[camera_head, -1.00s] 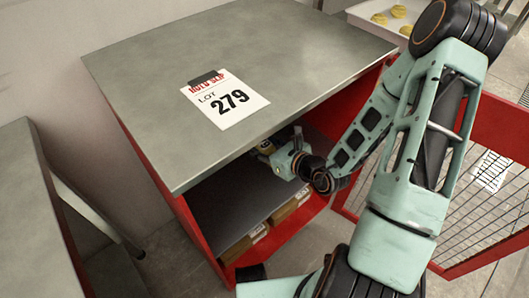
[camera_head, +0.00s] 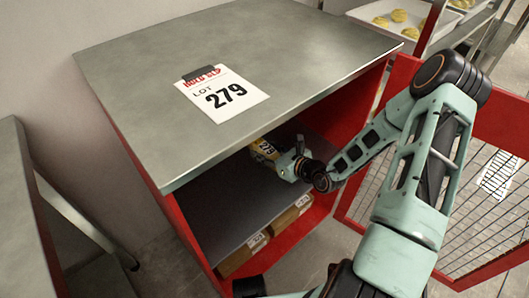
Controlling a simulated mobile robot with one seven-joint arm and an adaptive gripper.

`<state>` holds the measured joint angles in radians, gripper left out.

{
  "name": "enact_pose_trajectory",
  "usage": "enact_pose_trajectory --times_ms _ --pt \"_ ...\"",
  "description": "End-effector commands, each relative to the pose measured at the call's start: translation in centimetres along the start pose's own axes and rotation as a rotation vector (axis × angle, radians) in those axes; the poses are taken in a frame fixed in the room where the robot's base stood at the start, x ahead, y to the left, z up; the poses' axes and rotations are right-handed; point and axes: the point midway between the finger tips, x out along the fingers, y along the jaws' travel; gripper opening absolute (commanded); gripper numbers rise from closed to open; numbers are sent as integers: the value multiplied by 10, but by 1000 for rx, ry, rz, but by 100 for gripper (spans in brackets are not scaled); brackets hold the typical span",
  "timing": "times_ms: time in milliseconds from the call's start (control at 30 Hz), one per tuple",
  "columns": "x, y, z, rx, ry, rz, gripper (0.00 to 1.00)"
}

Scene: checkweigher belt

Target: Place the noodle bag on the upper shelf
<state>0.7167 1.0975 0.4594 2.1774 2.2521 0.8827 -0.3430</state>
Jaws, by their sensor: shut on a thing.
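The noodle bag (camera_head: 262,149) is a small yellow and white packet with dark print, seen inside the red cabinet under its grey top. My gripper (camera_head: 279,158) is shut on the bag and reaches in through the open front. The bag is over the grey upper shelf (camera_head: 225,208), towards its back right. I cannot tell whether the bag touches the shelf. The fingertips are small and partly hidden by the bag and the gripper body.
Cardboard boxes (camera_head: 243,254) stand below the upper shelf. The red mesh door (camera_head: 455,215) stands open at right. A tray of yellow rounds (camera_head: 390,20) is behind. The shelf's front left is clear.

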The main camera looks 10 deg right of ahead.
Motion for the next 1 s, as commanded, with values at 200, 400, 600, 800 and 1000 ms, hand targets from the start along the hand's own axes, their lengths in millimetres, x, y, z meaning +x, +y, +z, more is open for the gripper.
enact_pose_trajectory --times_ms 200,400,600,800,1000 --pt "1 0 -2 -1 -2 0 8" --pt "1 0 -2 0 0 0 57" --pt "0 0 -2 0 0 0 57" --pt "-10 -1 2 0 2 -2 57" --pt "-51 -1 4 0 3 -3 57"
